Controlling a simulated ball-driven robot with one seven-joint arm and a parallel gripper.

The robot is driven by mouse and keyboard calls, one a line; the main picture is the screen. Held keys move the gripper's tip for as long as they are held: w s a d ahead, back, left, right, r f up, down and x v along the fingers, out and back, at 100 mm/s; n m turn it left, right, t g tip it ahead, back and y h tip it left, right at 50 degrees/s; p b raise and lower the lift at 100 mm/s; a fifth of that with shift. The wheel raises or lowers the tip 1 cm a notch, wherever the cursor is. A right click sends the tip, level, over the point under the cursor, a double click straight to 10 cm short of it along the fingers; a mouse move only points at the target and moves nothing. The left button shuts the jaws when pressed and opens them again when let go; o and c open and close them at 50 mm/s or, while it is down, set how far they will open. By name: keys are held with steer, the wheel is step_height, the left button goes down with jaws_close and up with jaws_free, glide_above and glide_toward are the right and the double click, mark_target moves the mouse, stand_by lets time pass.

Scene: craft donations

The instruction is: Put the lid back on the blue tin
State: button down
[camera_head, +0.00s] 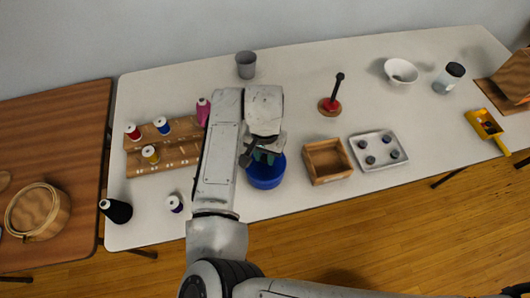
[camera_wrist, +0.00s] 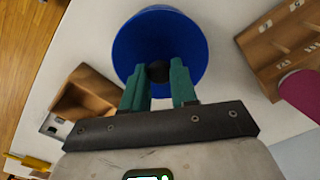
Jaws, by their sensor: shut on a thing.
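The blue tin (camera_head: 265,181) stands on the white table, below and partly hidden by my gripper (camera_head: 264,158) in the head view. In the wrist view my gripper (camera_wrist: 158,76) has its green fingers closed on a black knob (camera_wrist: 158,71). The knob sits at the middle of a round blue surface (camera_wrist: 155,35), which looks like the lid. My arm covers much of the tin's top in the head view. I cannot tell whether the lid rests on the tin or hangs just above it.
A wooden thread rack (camera_head: 150,160) with spools stands left. An open wooden box (camera_head: 327,161) and a white tray (camera_head: 379,165) with small items stand right of the tin. A grey cup (camera_head: 246,65) and a red-based stand with a black handle (camera_head: 330,105) are behind.

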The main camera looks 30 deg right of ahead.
steer(key=shift+c, duration=1.6)
jaws_free()
steer(key=shift+r, duration=0.1)
steer(key=shift+r+p, duration=3.25)
steer(key=shift+r, duration=0.2)
jaws_close()
steer(key=shift+f, duration=0.2)
